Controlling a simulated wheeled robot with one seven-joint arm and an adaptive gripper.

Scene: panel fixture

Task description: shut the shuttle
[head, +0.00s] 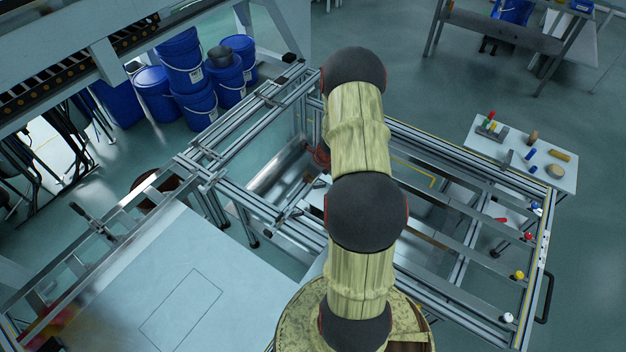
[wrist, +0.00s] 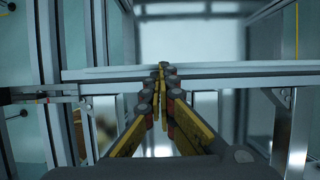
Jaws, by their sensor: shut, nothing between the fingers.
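The shuttle seems to be the sliding part of the aluminium-profile frame (head: 470,225) on the right of the head view, but I cannot tell exactly which part it is. In the wrist view my gripper (wrist: 162,70) has its yellow-and-black fingers together, with nothing between them. The fingertips overlap a horizontal aluminium bar (wrist: 240,72) in the picture; I cannot tell whether they touch it. In the head view my arm covers the middle of the frame and hides most of my gripper.
A black handle (head: 546,298) and several coloured knobs sit on the frame's right edge. A pale flat panel (head: 200,285) lies at lower left. Blue buckets (head: 183,55) stand behind at upper left. A small table (head: 520,150) with loose parts stands at right. Open floor lies beyond the frame.

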